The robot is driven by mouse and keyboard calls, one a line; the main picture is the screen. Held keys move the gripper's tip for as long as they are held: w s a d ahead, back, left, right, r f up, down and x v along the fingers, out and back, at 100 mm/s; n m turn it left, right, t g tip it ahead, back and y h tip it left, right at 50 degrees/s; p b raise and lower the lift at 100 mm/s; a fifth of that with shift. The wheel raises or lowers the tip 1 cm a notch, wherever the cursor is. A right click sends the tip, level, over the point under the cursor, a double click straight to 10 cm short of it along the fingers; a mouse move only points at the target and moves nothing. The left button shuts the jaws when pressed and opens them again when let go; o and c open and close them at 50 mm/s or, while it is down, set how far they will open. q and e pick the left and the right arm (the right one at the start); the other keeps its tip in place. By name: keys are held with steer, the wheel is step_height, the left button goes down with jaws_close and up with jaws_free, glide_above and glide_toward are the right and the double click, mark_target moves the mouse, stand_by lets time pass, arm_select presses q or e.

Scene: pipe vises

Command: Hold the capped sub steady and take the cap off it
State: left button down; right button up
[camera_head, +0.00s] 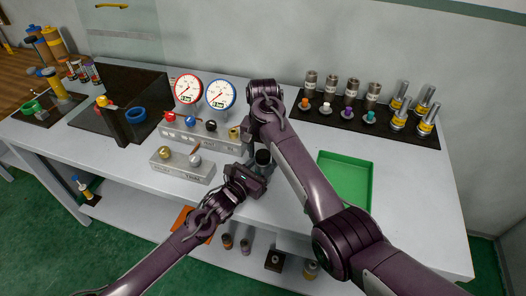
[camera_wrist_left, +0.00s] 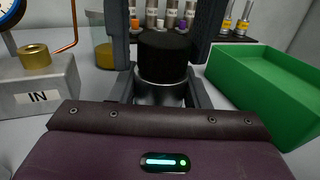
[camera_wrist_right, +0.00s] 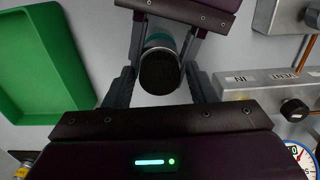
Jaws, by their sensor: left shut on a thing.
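The capped sub shows in the left wrist view as a silver body (camera_wrist_left: 160,92) with a black cap (camera_wrist_left: 163,53) on top, standing upright. My left gripper (camera_wrist_left: 160,80) is shut on the silver body, below the cap. My right gripper (camera_wrist_right: 160,75) comes down from above. Its fingers stand on either side of the cap, with a gap visible at each side, so it is open. In the right wrist view the cap's dark top (camera_wrist_right: 160,72) lies between those fingers. In the head view my arms partly hide the sub.
A green tray (camera_head: 364,165) is right of the sub. A grey block (camera_head: 182,168) with fittings is to the left, and two gauges (camera_head: 188,89) stand behind it. A black rack (camera_head: 330,123) with several capped parts and cylinders is at the back right.

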steer(key=shift+o, duration=0.6)
steer(key=shift+r, duration=0.1)
steer(key=shift+r, duration=0.4)
step_height(320, 180, up, 7)
steer(key=shift+f, duration=0.15)
steer(key=shift+c, duration=0.5)
step_height(320, 180, down, 8)
steer(key=shift+r, duration=0.15)
